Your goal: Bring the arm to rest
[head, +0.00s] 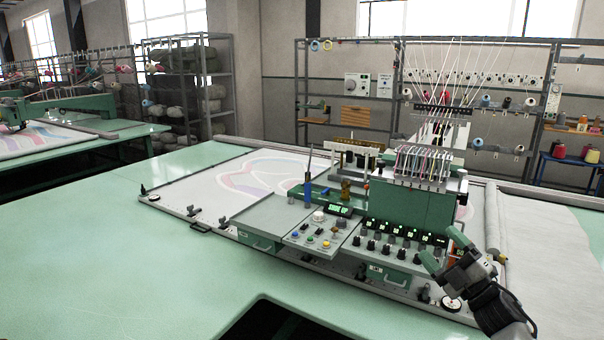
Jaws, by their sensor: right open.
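My right gripper (441,248) is at the lower right in the head view. Its two green-tipped fingers are spread, with nothing between them. It is at the right end of the tufting machine's control panel (325,235), near the rows of black knobs. I cannot tell whether a finger touches the machine. My right arm comes in from the lower right corner. The green tufting head (410,208) carries several threads and stands behind the knobs. My left gripper is out of view.
The pale green table (90,255) is clear at the left and front, with a dark cutout at the front edge. A framed cloth (215,190) with a coloured pattern lies behind the panel. A fabric roll (492,215) lies at the right. Thread racks (470,80) stand behind.

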